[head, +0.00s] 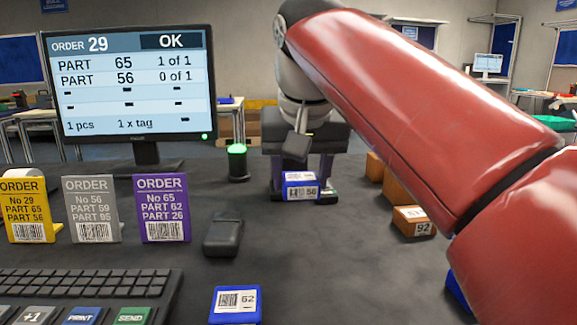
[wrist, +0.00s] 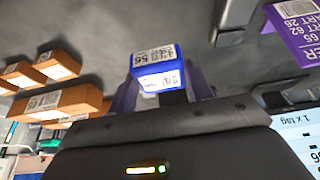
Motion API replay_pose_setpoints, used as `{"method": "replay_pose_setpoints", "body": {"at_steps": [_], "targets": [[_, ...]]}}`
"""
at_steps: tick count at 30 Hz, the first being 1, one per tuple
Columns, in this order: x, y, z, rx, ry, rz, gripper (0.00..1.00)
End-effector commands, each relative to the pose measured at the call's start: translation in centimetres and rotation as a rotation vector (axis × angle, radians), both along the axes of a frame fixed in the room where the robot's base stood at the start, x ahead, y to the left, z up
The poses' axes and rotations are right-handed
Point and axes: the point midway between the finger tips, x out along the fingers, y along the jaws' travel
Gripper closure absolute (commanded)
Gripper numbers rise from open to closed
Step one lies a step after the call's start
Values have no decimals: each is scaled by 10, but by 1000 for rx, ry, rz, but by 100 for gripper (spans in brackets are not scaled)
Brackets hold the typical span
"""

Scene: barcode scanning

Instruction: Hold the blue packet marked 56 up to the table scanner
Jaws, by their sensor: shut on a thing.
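The blue packet marked 56 (head: 301,186) is held between the purple fingers of my gripper (head: 302,191), with a white barcode label facing the head camera. In the wrist view the same packet (wrist: 157,72) sits between the fingers, with labels on two faces. My gripper points down, and I cannot tell whether the packet is clear of the table. A small black device (head: 223,236), perhaps the table scanner, lies on the table to the left of and nearer than my gripper. The packet is apart from it.
The monitor (head: 130,80) reads part 65 1 of 1, part 56 0 of 1, and OK. A green-lit post (head: 237,163) stands left of my gripper. Order cards (head: 163,208) and a keyboard (head: 85,284) are left. Blue packet 62 (head: 235,304) lies in front; orange boxes (head: 413,221) lie right.

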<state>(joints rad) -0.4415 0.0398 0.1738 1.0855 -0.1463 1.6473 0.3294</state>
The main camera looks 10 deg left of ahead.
Motion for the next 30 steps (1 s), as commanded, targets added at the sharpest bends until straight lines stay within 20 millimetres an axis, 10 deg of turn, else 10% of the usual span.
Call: {"method": "replay_pose_setpoints", "body": {"at_steps": [30], "targets": [[48, 12, -49, 1, -1, -1, 76]]}}
